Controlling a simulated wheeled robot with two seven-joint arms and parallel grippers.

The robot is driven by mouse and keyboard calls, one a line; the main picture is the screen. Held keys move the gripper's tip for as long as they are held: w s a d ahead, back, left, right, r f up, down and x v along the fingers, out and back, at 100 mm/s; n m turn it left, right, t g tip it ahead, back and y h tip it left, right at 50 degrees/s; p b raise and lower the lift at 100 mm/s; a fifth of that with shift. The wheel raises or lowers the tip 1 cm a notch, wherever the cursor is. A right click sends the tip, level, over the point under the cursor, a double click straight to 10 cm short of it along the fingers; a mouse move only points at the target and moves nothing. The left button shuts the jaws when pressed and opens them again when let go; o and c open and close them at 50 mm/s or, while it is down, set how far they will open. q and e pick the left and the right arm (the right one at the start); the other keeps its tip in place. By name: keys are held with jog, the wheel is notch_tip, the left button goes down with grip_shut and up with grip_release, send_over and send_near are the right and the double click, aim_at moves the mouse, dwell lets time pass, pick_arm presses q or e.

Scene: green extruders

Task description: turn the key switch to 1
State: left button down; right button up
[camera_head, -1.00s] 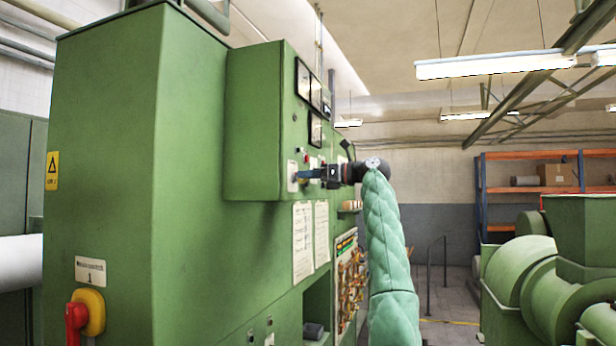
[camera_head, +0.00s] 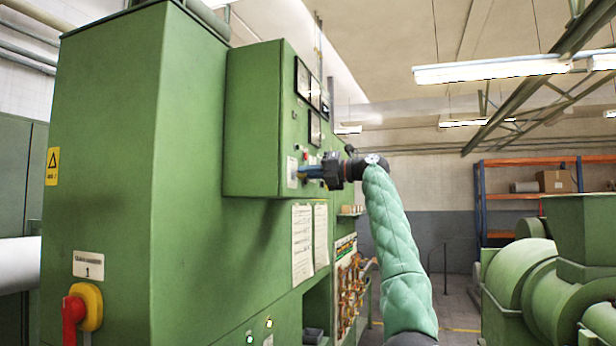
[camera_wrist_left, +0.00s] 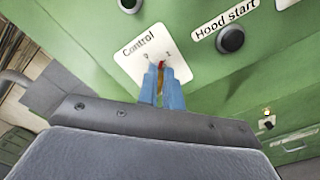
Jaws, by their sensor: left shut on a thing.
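The white Control plate (camera_head: 291,168) is on the side of the green cabinet. In the left wrist view the plate (camera_wrist_left: 133,62) carries the marks 0 and 1. My left gripper (camera_head: 305,173), with blue fingers, is at the plate. In the wrist view this gripper (camera_wrist_left: 163,88) is shut on the key switch (camera_wrist_left: 161,66). A red and yellowish part of the switch shows between the fingers. Its red tip appears nearer the 1 than the 0; the rest is hidden by the fingers. My right gripper is not in view.
A dark Hood start button (camera_wrist_left: 230,39) sits right of the plate. A red and yellow rotary handle (camera_head: 82,312) is on the near cabinet face. Two small lamps (camera_head: 269,323) glow low on the cabinet. Open floor (camera_head: 455,305) lies to the right.

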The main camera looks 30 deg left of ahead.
pick_arm(q)
jog(key=shift+m, duration=1.2)
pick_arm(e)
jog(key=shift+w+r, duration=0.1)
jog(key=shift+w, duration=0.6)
pick_arm(q)
jog(key=shift+w+m, duration=0.1)
jog(key=shift+m, duration=0.2)
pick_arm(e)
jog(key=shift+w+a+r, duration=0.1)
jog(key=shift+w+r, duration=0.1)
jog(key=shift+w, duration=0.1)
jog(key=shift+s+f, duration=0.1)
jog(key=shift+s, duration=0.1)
pick_arm(q)
jog(key=c, duration=1.7)
grip_release()
jog(key=shift+c, duration=0.2)
jog(key=shift+o, duration=0.9)
jog(key=shift+f, duration=0.15)
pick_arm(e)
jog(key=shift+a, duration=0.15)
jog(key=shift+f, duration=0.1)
